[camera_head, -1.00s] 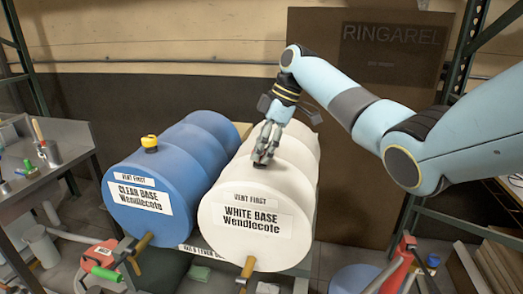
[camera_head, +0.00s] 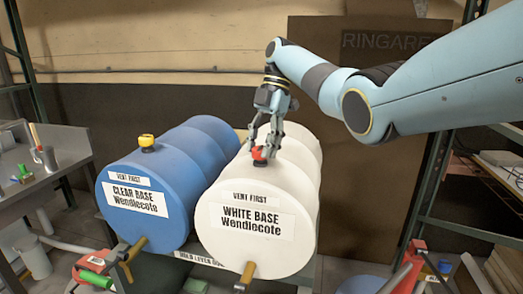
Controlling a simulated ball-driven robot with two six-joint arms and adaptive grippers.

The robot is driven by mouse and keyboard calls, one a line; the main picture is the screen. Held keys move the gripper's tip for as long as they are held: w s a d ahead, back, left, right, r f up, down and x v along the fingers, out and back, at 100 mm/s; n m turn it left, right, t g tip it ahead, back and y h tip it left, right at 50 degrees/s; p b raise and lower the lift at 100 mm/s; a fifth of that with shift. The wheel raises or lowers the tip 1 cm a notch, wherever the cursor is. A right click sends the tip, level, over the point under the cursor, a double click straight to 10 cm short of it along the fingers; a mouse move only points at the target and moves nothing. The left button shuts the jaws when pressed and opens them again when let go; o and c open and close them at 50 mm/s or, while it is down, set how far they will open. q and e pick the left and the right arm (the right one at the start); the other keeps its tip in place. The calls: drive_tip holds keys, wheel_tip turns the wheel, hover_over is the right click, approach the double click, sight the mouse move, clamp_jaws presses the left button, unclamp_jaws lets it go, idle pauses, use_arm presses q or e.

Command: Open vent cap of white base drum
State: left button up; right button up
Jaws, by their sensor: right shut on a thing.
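The white base drum (camera_head: 245,190) lies on its side in the middle, its front labelled "WHITE BASE Wendlecote" with "VENT FIRST" above. Its red vent cap (camera_head: 259,154) sits on top near the front end, partly hidden by fingers. My right gripper (camera_head: 264,150) reaches down from above and is shut on the red cap. I cannot tell whether the cap is still seated or slightly raised. A brass-coloured tap (camera_head: 246,273) sticks out low on the drum's front. My left gripper is out of view.
The blue clear base drum (camera_head: 150,190) with a yellow cap (camera_head: 147,142) lies close on the left. A grey workbench (camera_head: 40,170) stands at far left. A brown board (camera_head: 370,120) stands behind, and a green shelf frame (camera_head: 425,190) is at right.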

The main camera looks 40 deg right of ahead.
drive_tip(key=shift+n, duration=0.3)
drive_tip(key=o, duration=1.1)
